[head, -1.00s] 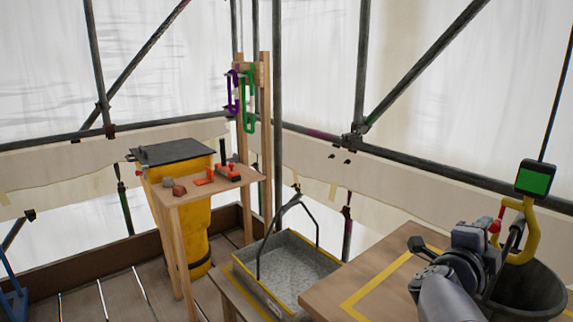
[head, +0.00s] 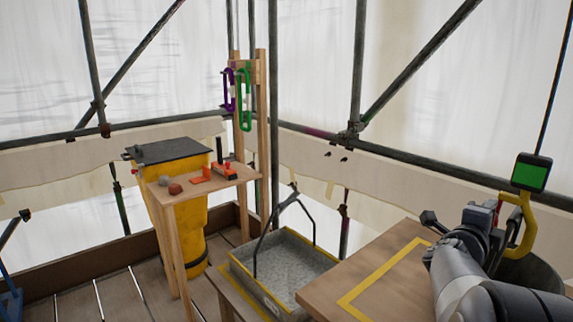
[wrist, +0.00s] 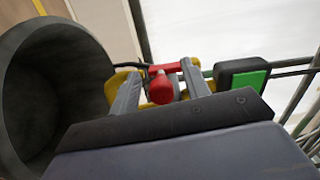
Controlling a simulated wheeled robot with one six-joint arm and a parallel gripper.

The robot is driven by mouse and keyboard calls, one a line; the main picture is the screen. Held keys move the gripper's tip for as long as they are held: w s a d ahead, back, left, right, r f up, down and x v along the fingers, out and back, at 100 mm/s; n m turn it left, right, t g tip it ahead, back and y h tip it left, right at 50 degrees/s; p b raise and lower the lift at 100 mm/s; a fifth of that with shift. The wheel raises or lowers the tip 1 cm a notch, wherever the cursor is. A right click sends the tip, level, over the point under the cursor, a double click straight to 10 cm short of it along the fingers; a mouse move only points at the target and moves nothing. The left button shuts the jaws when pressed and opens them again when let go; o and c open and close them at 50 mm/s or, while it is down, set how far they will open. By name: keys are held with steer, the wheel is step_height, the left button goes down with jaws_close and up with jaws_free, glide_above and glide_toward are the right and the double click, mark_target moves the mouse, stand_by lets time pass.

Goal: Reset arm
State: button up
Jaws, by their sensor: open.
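My gripper (wrist: 160,88) is open, with its two grey fingers apart in the wrist view. A red knob-like part (wrist: 161,89) shows between the fingers, in front of a yellow hook piece (wrist: 122,78). I cannot tell whether the fingers touch it. In the head view my arm is at the lower right, in front of the yellow hook (head: 527,225). A device with a green screen (head: 531,173) sits at the top of the hook. The dark bucket (wrist: 60,85) is left of the fingers in the wrist view and mostly hidden by my arm in the head view.
A wooden table (head: 385,275) with a yellow tape outline lies left of my arm. A grey tray (head: 290,262) stands beyond it. Further left are a small wooden stand (head: 215,183) with tools and a yellow bin (head: 190,225). Scaffold poles and a diagonal brace (head: 425,60) run behind.

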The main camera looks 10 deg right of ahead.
steer(key=w+r+m, duration=0.1)
steer(key=m, duration=0.5)
steer(key=w+a+r+m+b, duration=0.1)
steer(key=r+m, duration=0.1)
steer(key=m, duration=0.4)
steer(key=r+m+b, duration=0.1)
steer(key=r+m, duration=0.1)
steer(key=m, duration=0.5)
steer(key=shift+w+a, duration=0.25)
steer(key=shift+w, duration=0.15)
